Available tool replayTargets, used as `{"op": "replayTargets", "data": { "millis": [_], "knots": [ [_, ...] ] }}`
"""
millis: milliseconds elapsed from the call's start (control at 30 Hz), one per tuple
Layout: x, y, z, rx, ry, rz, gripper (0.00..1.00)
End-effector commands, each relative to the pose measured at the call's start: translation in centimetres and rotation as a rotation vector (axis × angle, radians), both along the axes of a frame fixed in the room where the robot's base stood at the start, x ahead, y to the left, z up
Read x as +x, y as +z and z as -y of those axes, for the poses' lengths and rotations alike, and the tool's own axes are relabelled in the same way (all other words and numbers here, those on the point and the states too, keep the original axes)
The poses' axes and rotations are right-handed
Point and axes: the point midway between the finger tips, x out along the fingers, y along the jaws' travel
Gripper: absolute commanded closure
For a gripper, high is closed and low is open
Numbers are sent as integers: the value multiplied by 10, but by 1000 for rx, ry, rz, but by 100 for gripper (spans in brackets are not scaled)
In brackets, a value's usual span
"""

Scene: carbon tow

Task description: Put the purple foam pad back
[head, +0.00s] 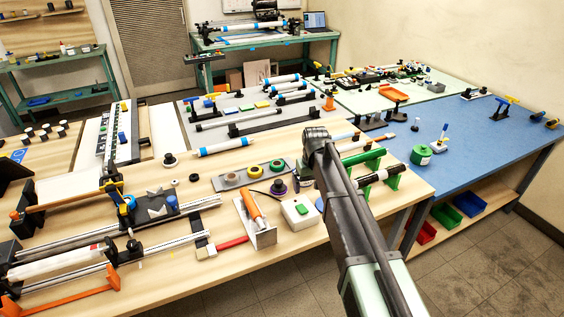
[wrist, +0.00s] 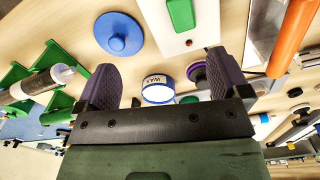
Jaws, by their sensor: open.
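In the head view my arm hides the gripper.
A white box with a green button (head: 300,212) and an orange-handled tool on a metal stand (head: 256,217) stand in front of the pad. Green stands (head: 366,163) holding a black-and-white roller are to the right. A blue round knob (wrist: 118,33) shows in the wrist view.

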Motion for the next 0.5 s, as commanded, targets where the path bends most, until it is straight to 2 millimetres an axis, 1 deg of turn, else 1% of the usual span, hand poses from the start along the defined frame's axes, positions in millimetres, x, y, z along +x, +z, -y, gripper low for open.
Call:
{"op": "replayTargets", "data": {
  "millis": [33, 67, 100, 200, 233, 300, 367, 500],
  "knots": [
    [-72, 0, 38, 0, -64, 0, 6],
    [-102, 0, 56, -1, -102, 1, 6],
    [-140, 0, 76, -1, -150, 1, 6],
    [-215, 0, 109, -2, -250, 2, 6],
    [-230, 0, 115, -2, -272, 2, 6],
    [-252, 0, 123, -2, -304, 3, 6],
    [-258, 0, 126, -2, -318, 3, 6],
    [-255, 0, 126, -2, -319, 3, 6]
  ]
}}
